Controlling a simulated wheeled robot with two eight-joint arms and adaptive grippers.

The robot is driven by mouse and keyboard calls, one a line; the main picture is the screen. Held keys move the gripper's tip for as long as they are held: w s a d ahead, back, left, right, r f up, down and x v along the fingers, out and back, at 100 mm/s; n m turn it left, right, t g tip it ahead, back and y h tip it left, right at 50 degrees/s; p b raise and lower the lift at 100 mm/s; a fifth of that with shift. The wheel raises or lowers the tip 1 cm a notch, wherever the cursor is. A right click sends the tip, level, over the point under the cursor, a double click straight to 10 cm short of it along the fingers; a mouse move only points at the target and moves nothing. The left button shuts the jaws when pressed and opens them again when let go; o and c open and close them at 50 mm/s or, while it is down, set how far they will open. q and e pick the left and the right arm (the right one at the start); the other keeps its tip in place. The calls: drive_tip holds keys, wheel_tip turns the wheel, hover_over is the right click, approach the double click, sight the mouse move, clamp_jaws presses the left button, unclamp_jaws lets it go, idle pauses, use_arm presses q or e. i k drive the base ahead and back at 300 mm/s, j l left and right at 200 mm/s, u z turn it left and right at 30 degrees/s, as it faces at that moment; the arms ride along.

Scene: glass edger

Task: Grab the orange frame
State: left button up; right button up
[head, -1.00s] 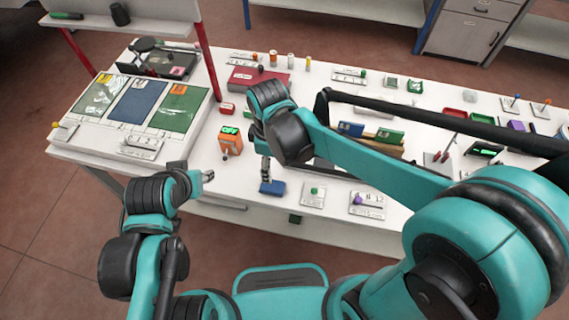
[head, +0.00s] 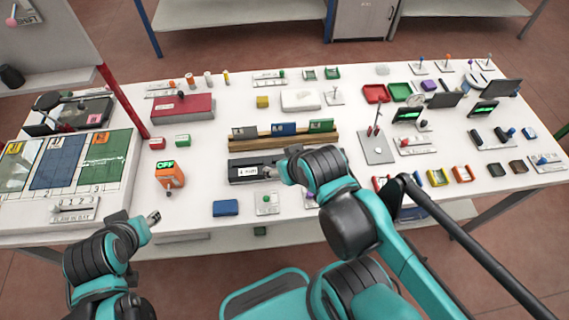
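A small orange square frame (head: 463,173) lies flat near the front right of the white table. A similar yellow frame (head: 438,177) is just left of it. My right gripper (head: 269,172) is near the middle of the table, over or beside the dark box labelled 4 mm, well left of the orange frame. My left gripper (head: 152,217) is at the front left edge, far from the frame. Both grippers look empty, but their fingers are too small to read. My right arm crosses the front of the table between the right gripper and the frame.
Red parts and a blue piece stand left of the yellow frame, partly behind my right arm. Dark square pieces (head: 496,169) lie right of the orange frame. A grey panel with levers (head: 376,149) stands farther left. An orange OFF display box (head: 170,176) is at left.

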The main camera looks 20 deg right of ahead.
sight(463, 174)
drive_tip(key=z, duration=2.55)
drive_tip(key=i+l+z, duration=0.3)
drive_tip(key=i+l, duration=0.6)
drive_tip(key=i, duration=0.15)
